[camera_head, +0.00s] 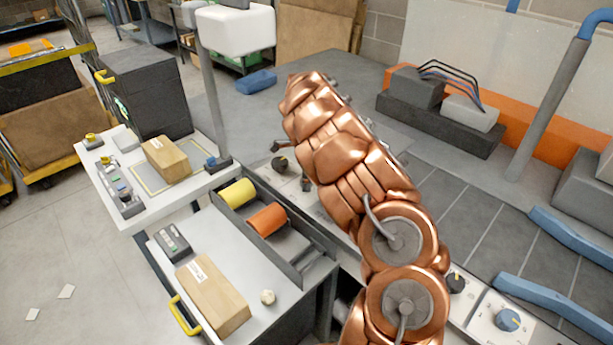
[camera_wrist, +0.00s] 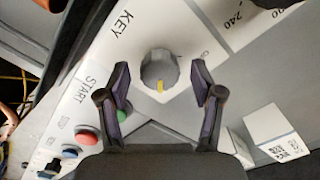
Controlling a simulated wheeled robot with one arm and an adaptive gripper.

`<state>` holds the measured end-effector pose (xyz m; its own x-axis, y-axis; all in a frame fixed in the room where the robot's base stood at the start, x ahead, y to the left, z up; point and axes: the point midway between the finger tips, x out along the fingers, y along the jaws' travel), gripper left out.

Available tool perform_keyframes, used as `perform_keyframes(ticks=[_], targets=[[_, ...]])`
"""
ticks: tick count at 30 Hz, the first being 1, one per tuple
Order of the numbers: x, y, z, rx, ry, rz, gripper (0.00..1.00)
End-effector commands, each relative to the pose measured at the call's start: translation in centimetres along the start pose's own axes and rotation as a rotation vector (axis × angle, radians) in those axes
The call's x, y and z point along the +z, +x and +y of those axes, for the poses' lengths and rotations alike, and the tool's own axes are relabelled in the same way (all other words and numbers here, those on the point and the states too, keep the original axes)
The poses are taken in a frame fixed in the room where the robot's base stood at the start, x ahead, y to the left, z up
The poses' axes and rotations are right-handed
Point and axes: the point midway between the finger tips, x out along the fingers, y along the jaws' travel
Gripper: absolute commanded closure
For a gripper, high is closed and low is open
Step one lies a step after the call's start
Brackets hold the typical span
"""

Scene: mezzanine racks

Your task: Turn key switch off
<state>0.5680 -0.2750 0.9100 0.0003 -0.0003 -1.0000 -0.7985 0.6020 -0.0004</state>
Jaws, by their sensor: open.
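The key switch is a round grey knob (camera_wrist: 159,70) with a yellow mark, on a white plate lettered KEY in the wrist view. The yellow mark is on its lower side, pointing toward the bottom of the picture. My gripper (camera_wrist: 158,78) is open, with one dark finger on each side of the knob. Gaps show between the fingers and the knob, so I see no contact. In the head view a dark knob (camera_head: 281,163) shows on the panel beside my copper arm. My gripper is mostly hidden by the arm there.
A green button (camera_wrist: 124,115) and a red button (camera_wrist: 88,138) lie left of the key plate, near the START lettering. A white labelled block (camera_wrist: 272,133) stands at right. In the head view a tray holds yellow (camera_head: 238,193) and orange (camera_head: 267,219) rolls. A blue knob (camera_head: 507,320) is farther right.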

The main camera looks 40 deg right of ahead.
Motion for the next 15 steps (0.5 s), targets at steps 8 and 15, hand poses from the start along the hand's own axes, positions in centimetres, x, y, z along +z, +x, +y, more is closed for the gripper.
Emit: perform_keyframes(ticks=[8, 15], targets=[[-0.03, 0.17, 0.01, 0.001, 0.000, 0.000, 0.34], [-0.03, 0.16, 0.01, 0.001, 0.000, 0.000, 0.58]])
